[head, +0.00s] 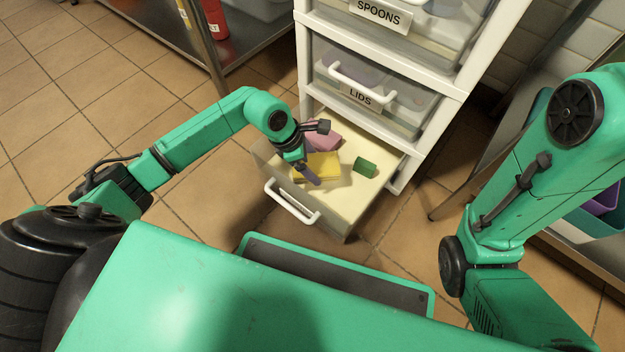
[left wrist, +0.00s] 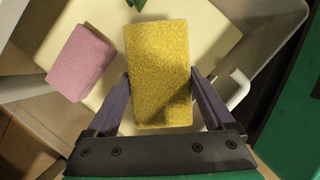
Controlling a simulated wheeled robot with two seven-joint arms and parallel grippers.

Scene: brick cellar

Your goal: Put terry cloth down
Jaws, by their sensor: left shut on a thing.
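The yellow terry cloth (head: 325,163) is a folded block with a rough looped surface. It also fills the middle of the left wrist view (left wrist: 158,60). My left gripper (head: 308,168) is shut on it, with one purple finger against each side. Gripper and cloth are inside the open bottom drawer (head: 345,222) of a white drawer unit. I cannot tell whether the cloth touches the drawer floor. My right gripper is out of view; only my right arm shows.
A pink block (left wrist: 80,62) lies in the drawer beside the cloth. A small green object (head: 365,167) lies on the drawer floor to the right, with bare floor around it. The closed LIDS drawer (head: 400,108) is above. A metal shelf stands at right.

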